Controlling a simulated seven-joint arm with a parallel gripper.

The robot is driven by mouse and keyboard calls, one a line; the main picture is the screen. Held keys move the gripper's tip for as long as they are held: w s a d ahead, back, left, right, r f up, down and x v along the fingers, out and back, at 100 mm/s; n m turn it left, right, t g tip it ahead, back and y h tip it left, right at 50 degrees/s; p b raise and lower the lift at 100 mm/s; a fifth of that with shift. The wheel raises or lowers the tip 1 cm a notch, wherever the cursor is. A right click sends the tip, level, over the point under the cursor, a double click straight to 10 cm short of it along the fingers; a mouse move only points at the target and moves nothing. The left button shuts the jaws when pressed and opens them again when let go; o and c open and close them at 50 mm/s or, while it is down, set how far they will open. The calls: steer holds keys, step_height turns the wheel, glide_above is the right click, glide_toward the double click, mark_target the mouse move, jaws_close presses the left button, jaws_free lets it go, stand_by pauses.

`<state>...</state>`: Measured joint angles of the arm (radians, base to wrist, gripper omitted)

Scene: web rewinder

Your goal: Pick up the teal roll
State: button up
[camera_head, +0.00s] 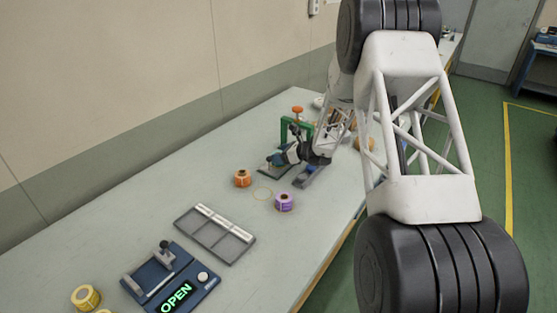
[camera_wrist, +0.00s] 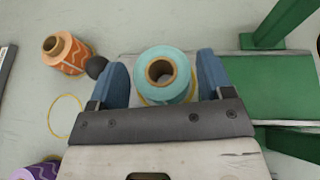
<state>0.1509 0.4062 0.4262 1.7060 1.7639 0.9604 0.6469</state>
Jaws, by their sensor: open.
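The teal roll (camera_wrist: 165,53) shows in the wrist view with its hollow brown core facing the camera. It sits between the two blue fingers of my gripper (camera_wrist: 161,64). The fingers are open, one on each side of the roll, with a small gap visible at the right. A yellow ring edge shows below the roll. In the head view my gripper (camera_head: 284,157) is beside the green stand, and the teal roll is too small and covered to make out clearly.
A purple roll (camera_head: 284,201) is nearer. A green frame (camera_head: 284,130) stands close behind. A grey tray (camera_head: 232,246) and blue OPEN device (camera_head: 150,289) are at the front.

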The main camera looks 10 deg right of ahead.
steer(key=shift+w+a, duration=0.2)
steer(key=shift+c, duration=0.2)
steer(key=c, duration=0.6)
step_height(320, 180, up, 10)
stand_by(0.8)
stand_by(0.4)
